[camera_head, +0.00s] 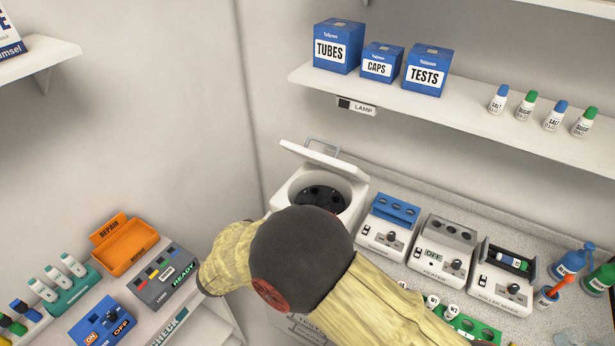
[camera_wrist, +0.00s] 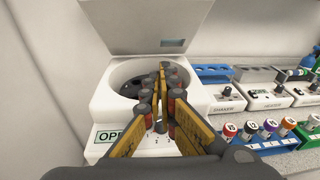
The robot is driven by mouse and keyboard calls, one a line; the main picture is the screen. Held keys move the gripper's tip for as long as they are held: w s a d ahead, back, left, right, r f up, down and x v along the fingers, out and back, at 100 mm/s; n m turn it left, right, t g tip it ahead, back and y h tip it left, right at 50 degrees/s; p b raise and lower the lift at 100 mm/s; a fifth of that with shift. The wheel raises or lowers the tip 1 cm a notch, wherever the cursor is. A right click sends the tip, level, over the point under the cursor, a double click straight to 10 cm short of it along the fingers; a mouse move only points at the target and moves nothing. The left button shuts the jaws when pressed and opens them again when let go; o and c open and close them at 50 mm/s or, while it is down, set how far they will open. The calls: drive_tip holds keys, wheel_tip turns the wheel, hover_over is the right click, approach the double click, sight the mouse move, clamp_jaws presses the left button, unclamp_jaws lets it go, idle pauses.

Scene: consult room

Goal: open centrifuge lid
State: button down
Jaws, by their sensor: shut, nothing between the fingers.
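The white centrifuge (camera_head: 276,198) stands at the back corner of the counter. Its lid (camera_head: 325,158) is raised, with a grey handle at its upper edge, and the round bowl with a dark rotor (camera_head: 322,196) is exposed. In the wrist view the raised lid (camera_wrist: 150,28) stands behind the open bowl, and a label reading "OPE" (camera_wrist: 108,136) shows on the front, partly covered by a finger. My gripper (camera_wrist: 161,72) is shut and empty, its fingertips together in front of or over the bowl; contact cannot be told. In the head view my arm hides the gripper and the centrifuge's front.
Right of the centrifuge stand a shaker (camera_head: 384,240), a heater (camera_head: 440,258) and a roller mixer (camera_head: 502,282). A shelf (camera_head: 470,115) with blue boxes and small bottles hangs above. At left are an orange repair bin (camera_head: 128,246) and a tube rack (camera_head: 72,292).

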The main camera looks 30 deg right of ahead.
drive_tip(key=w+d+r+t, duration=0.2)
drive_tip(key=w+d+r, duration=0.3)
drive_tip(key=w+d, duration=0.4)
drive_tip(key=shift+d+n, duration=0.3)
drive_tip(key=shift+d, duration=0.2)
drive_tip(key=shift+r+p, duration=0.1)
drive_tip(key=shift+p, duration=0.2)
